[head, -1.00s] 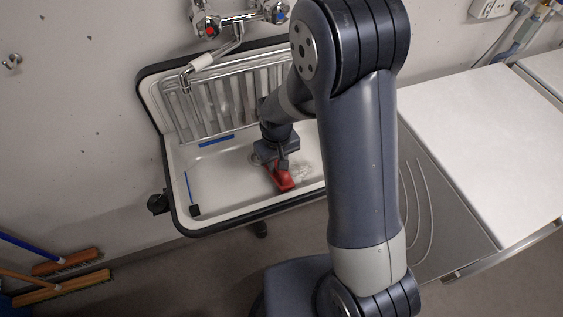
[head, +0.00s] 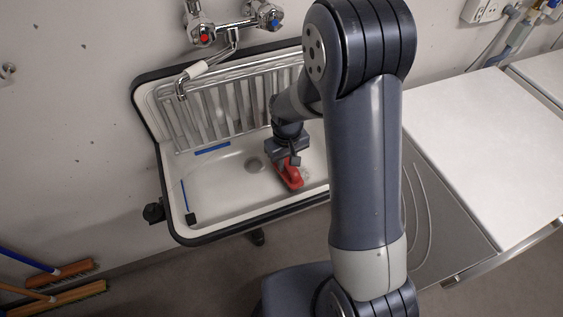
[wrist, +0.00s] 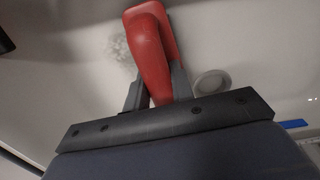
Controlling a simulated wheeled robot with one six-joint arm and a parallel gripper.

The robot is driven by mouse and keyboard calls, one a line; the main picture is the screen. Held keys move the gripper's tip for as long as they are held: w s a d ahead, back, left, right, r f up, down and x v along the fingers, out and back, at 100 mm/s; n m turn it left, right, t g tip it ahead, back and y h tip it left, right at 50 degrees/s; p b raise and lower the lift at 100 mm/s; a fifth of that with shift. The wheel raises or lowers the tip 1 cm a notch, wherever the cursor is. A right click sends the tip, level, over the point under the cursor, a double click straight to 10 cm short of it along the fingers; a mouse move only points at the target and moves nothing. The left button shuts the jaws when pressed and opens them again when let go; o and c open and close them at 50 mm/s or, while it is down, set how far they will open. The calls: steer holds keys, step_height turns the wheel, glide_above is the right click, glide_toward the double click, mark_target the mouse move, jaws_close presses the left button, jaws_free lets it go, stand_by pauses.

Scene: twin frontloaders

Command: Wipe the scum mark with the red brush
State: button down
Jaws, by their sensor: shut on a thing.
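My gripper (head: 286,160) is inside the white sink basin, shut on the red brush (head: 292,176). In the wrist view the brush (wrist: 151,55) sticks out from between the two fingers (wrist: 157,92). The scum mark (wrist: 120,48) is a pale, speckled patch on the basin floor, beside the brush on its left in the wrist view. In the head view a bit of the mark (head: 305,173) shows just right of the brush; the rest is hidden. I cannot tell if the bristles touch the basin.
The sink (head: 225,214) has a dark rim and a ribbed back. A tap (head: 205,68) reaches over its left side. A drain (head: 253,164) lies left of my gripper. A white counter (head: 480,130) stands to the right. Brooms (head: 55,298) are at lower left.

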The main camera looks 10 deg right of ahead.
steer(key=shift+w+d, duration=0.25)
steer(key=shift+d, duration=0.7)
steer(key=shift+w+d, duration=0.25)
steer(key=shift+d, duration=0.65)
steer(key=shift+w+d, duration=0.25)
steer(key=shift+d, duration=0.7)
steer(key=shift+w+d+f, duration=0.1)
steer(key=shift+w+d, duration=0.1)
steer(key=shift+d, duration=0.55)
steer(key=shift+w+d, duration=0.2)
steer(key=shift+d, duration=0.55)
step_height(320, 180, up, 6)
steer(key=p, duration=0.3)
steer(key=shift+p, duration=0.3)
step_height(320, 180, up, 3)
steer(key=shift+r+p, duration=0.1)
steer(key=shift+p, duration=0.9)
